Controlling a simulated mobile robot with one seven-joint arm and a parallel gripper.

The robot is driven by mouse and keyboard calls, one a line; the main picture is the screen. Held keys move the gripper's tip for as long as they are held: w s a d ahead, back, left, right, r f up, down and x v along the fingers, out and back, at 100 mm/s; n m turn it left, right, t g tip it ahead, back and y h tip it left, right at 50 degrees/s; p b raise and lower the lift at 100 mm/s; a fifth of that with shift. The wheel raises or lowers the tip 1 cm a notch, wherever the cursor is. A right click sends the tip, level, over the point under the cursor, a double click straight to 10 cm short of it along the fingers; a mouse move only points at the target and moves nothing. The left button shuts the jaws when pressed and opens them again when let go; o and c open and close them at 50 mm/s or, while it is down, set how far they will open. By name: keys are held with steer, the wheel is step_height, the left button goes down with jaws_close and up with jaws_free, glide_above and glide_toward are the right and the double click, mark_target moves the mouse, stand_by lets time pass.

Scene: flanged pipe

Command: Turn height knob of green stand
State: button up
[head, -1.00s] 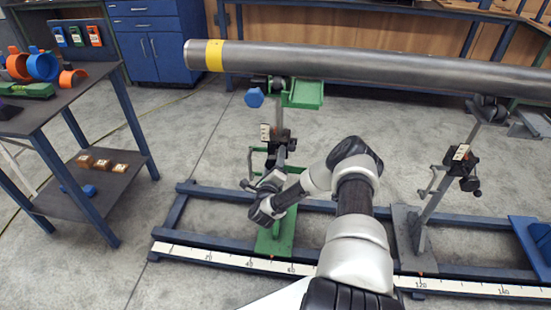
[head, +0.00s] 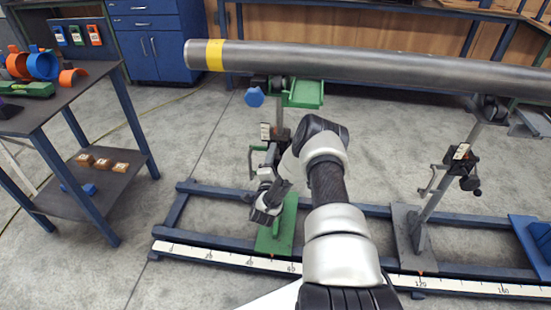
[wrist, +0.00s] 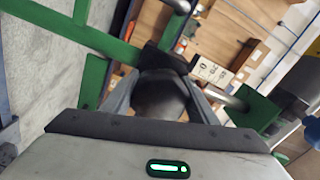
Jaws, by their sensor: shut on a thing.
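The green stand (head: 303,93) stands under the left part of the steel pipe (head: 370,64). Its green base (head: 286,232) rests on the blue rail frame, and my arm partly covers its column. My gripper (head: 264,175) is at the left side of the column, low under the pipe. In the wrist view my gripper (wrist: 160,90) is shut on a dark rounded knob (wrist: 160,98), with one finger on each side. Green bars of the stand (wrist: 62,32) surround it there. The knob itself is hidden in the head view.
A grey stand (head: 440,190) holds the pipe at right. A blue knob (head: 254,97) hangs by the green stand's top. A table (head: 45,112) with orange and blue rings (head: 43,65) stands at left. Open floor lies between table and rail.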

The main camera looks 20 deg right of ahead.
steer(key=shift+s+f+n, duration=0.1)
steer(key=shift+n, duration=1)
steer(key=o, duration=1)
steer(key=shift+o, duration=0.2)
steer(key=p+v, duration=0.4)
steer(key=v, duration=1.3)
steer(key=shift+a+p, duration=0.2)
steer(key=shift+p, duration=0.15)
steer(key=shift+s, duration=0.15)
